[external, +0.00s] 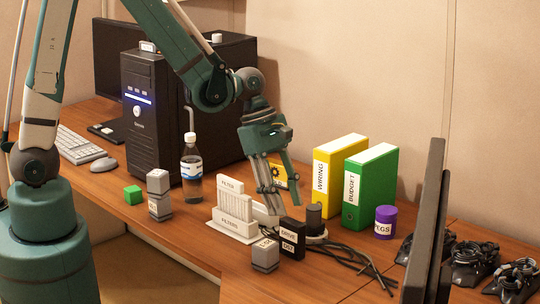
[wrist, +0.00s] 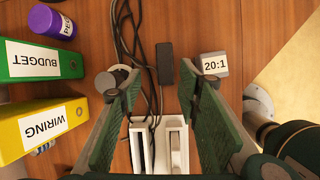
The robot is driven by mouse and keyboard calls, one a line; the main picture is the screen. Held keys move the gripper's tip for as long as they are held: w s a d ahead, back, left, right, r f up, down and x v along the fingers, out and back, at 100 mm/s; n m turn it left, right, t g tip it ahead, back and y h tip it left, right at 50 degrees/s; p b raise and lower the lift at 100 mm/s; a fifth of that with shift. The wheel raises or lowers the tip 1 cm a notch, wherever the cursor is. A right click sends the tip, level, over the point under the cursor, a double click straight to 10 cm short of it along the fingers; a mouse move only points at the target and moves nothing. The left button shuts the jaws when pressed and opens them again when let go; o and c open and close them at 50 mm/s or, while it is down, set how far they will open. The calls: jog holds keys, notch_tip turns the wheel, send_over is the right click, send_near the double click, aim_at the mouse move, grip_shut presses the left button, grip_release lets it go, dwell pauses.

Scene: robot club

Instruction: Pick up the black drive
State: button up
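The black drive (external: 291,241) is a small upright black box with white labels, standing on the wooden desk. In the wrist view the drive (wrist: 165,63) shows from above as a narrow dark block, ahead of the fingertips and between their lines. My gripper (external: 284,207) is open and points down just behind and above the drive in the external view. In the wrist view my gripper (wrist: 156,90) has its two green-padded fingers wide apart, with nothing held between them. I see no contact between the fingers and the drive.
A white filter rack (external: 237,212) and a grey 20:1 block (wrist: 214,66) stand close to the drive. A dark cylinder (external: 314,215) and black cables (external: 355,258) lie on its other side. Yellow (external: 338,170) and green binders (external: 370,190) stand behind, beside a purple tub (external: 385,221).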

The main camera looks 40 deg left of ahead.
aim_at(292, 221)
jog(key=shift+n+g, duration=0.3)
jog(key=shift+n, duration=0.3)
jog(key=shift+s+d+f, duration=0.2)
jog(key=shift+d+f, duration=0.5)
jog(key=shift+f, duration=0.05)
jog(key=shift+s+d+f, duration=0.15)
jog(key=shift+d+f, duration=0.5)
jog(key=shift+f, duration=0.1)
jog(key=shift+b+x, duration=0.5)
jog(key=shift+x, duration=0.8)
jog(key=shift+b+x, duration=0.85)
jog(key=shift+x, duration=1.7)
jog(key=shift+a, duration=0.1)
jog(key=shift+c, duration=0.4)
jog(key=c, duration=1)
